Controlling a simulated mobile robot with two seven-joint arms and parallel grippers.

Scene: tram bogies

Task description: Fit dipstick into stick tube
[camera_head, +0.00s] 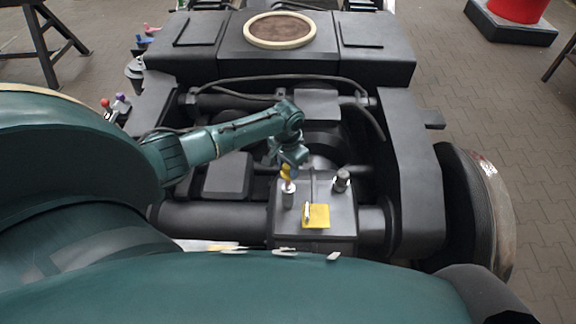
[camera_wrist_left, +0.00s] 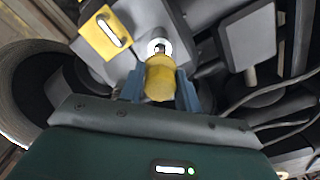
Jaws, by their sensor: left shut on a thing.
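The dipstick (camera_head: 287,172) has a yellow grip, which shows large in the left wrist view (camera_wrist_left: 160,82). My left gripper (camera_head: 287,163) is shut on this grip, with a finger on each side of it in the left wrist view (camera_wrist_left: 159,88). The stick tube (camera_head: 288,198) is a short grey upright cylinder on the gearbox top. The dipstick's lower end is directly over or in the tube's mouth; I cannot tell how deep. In the left wrist view the bright ring of the tube (camera_wrist_left: 158,46) shows just beyond the grip. My right gripper is not in view.
The grey gearbox (camera_head: 335,190) carries a yellow plate (camera_head: 316,216) and a dark-capped fitting (camera_head: 342,180) right of the tube. The bogie frame (camera_head: 415,190) and a wheel (camera_head: 485,215) stand to the right. A cable (camera_head: 330,78) arches behind.

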